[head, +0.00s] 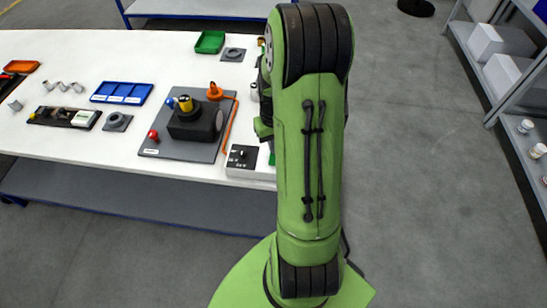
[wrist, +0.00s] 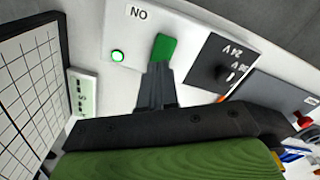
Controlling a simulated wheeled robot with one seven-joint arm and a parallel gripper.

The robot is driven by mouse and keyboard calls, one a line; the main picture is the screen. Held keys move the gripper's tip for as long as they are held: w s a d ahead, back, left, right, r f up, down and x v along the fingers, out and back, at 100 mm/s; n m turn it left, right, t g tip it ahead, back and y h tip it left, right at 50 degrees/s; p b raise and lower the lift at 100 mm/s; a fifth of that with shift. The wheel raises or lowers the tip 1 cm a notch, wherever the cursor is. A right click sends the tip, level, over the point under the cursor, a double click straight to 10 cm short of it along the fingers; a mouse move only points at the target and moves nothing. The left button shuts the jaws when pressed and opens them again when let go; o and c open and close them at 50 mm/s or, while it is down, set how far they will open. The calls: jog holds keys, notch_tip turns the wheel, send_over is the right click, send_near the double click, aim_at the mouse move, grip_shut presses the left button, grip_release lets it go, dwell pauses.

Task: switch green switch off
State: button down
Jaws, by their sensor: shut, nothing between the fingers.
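The green switch (wrist: 163,48) is in the wrist view, a green paddle on a white panel (wrist: 190,28). The panel carries the letters "ON", upside down in this view, and a lit green lamp (wrist: 118,56) left of the switch. My gripper (wrist: 158,72) is shut and empty, its dark fingertips right at the switch's lower end in the picture. I cannot tell whether they touch it. In the head view my arm hides the gripper and most of the panel.
A black box with a knob and "24 V" marking (wrist: 218,68) stands right of the switch panel, close to the fingers. A gridded board (wrist: 28,85) is at the left. In the head view, a grey board with a black device (head: 195,124) lies on the white table (head: 60,150).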

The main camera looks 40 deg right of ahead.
jog(key=shift+f+b, duration=0.8)
jog(key=shift+f, duration=0.15)
dwell(0.7)
notch_tip(320, 180, up, 7)
jog(key=p, duration=0.5)
jog(key=shift+r+p, duration=0.15)
jog(key=shift+p, duration=0.25)
jog(key=s+a+r+n+t+h, duration=0.1)
jog(key=s+a+r+n+t, duration=0.15)
jog(key=a+r, duration=0.9)
jog(key=s+a+r+n+t+y, duration=0.1)
jog(key=s+a+r+n+t, duration=0.1)
jog(key=s+a+r, duration=0.4)
jog(key=s+a+t, duration=0.1)
jog(key=s+a, duration=0.1)
jog(key=shift+s+a, duration=0.25)
jog(key=shift+s, duration=0.05)
